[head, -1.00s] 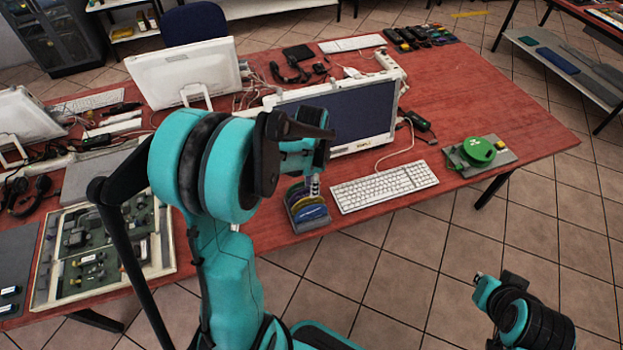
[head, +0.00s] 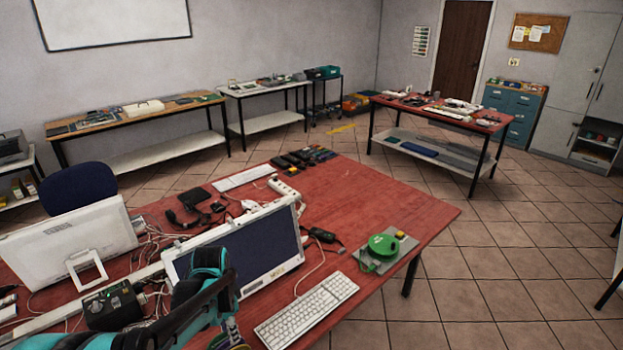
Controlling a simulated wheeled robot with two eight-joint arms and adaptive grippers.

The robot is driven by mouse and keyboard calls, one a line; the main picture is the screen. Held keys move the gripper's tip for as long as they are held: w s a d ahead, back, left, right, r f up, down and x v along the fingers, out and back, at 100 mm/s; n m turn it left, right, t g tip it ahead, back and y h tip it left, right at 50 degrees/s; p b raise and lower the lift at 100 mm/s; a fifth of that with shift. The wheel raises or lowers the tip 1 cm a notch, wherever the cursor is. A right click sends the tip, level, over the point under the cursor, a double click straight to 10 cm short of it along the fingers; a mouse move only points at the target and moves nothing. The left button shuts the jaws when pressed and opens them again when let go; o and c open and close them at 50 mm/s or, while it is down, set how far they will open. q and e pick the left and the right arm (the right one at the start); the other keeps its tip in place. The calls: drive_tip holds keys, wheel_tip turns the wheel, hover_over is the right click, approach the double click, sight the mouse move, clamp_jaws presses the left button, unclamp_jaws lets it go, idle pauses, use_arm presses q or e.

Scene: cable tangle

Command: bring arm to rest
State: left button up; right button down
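My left arm comes in at the bottom left of the head view, in front of the monitor's lower left part. My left gripper (head: 230,326) is low in the picture, largely hidden by the dark and teal wrist links. Its fingers do not show clearly, and I cannot tell whether it holds anything. A bit of the rack of coloured discs (head: 238,346) shows just below it at the bottom edge. My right arm and gripper are out of the picture.
The red table (head: 335,195) carries a monitor (head: 250,250), a white keyboard (head: 306,311), a green reel (head: 381,247) on a grey base, a power strip (head: 287,192) and tangled cables. Its far right part is clear. Tiled floor (head: 480,300) is open to the right.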

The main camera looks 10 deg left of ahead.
use_arm(q)
drive_tip(key=s+d+r+n+t+b, duration=0.2)
drive_tip(key=s+d+n+t+b, duration=0.4)
drive_tip(key=s+d, duration=0.4)
drive_tip(key=shift+s+d+n+t+b, duration=0.25)
drive_tip(key=shift+s+n+t+b, duration=0.25)
drive_tip(key=shift+n, duration=0.5)
